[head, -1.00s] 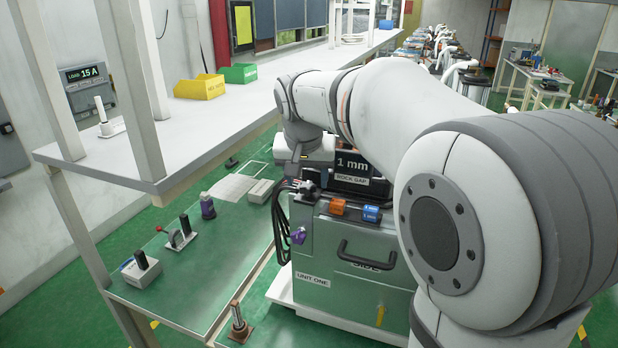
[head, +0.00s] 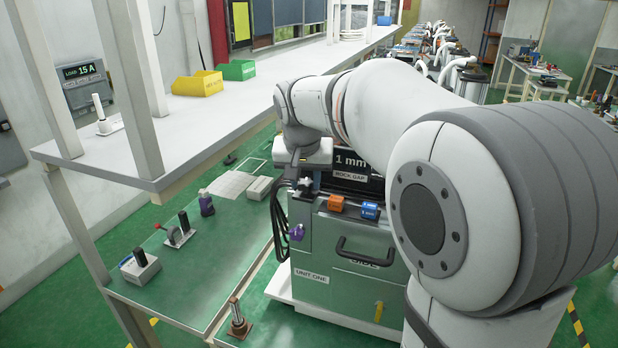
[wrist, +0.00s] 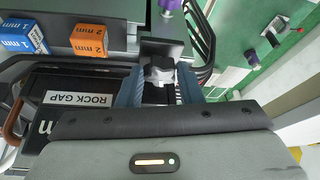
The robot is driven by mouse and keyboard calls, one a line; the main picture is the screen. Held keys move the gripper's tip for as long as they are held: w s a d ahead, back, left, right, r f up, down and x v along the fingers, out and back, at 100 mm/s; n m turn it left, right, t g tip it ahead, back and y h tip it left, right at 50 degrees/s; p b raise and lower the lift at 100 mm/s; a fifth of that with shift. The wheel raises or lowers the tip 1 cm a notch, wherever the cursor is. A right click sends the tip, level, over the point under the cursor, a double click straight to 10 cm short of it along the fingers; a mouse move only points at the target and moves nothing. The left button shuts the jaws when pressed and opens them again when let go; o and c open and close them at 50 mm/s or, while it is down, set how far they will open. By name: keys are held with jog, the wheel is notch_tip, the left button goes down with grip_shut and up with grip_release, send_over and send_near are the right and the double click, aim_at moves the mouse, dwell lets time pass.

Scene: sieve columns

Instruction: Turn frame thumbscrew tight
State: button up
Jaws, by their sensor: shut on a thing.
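In the head view my wrist hangs over the back left corner of the green unit (head: 330,262), and my gripper's fingers are hard to make out there.
An orange 2 mm block (head: 336,203) and a blue 1 mm block (head: 370,210) sit on the unit's top edge. Black cables (head: 279,215) hang at its left side. A purple knob (head: 297,232) sticks out nearby. A white shelf (head: 215,120) stands left of my arm.

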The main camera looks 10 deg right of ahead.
jog(key=shift+a+f+m+h+b, duration=0.1)
jog(key=shift+m+h+b, duration=0.35)
jog(key=shift+m, duration=1.15)
jog(key=shift+g, duration=0.3)
jog(key=o, duration=1)
jog(key=shift+r, duration=0.2)
jog(key=b+v, duration=0.1)
jog(key=v, duration=0.6)
jog(key=shift+s+a+r, duration=0.1)
jog(key=shift+a+r, duration=0.1)
jog(key=shift+r, duration=0.05)
jog(key=shift+s, duration=0.1)
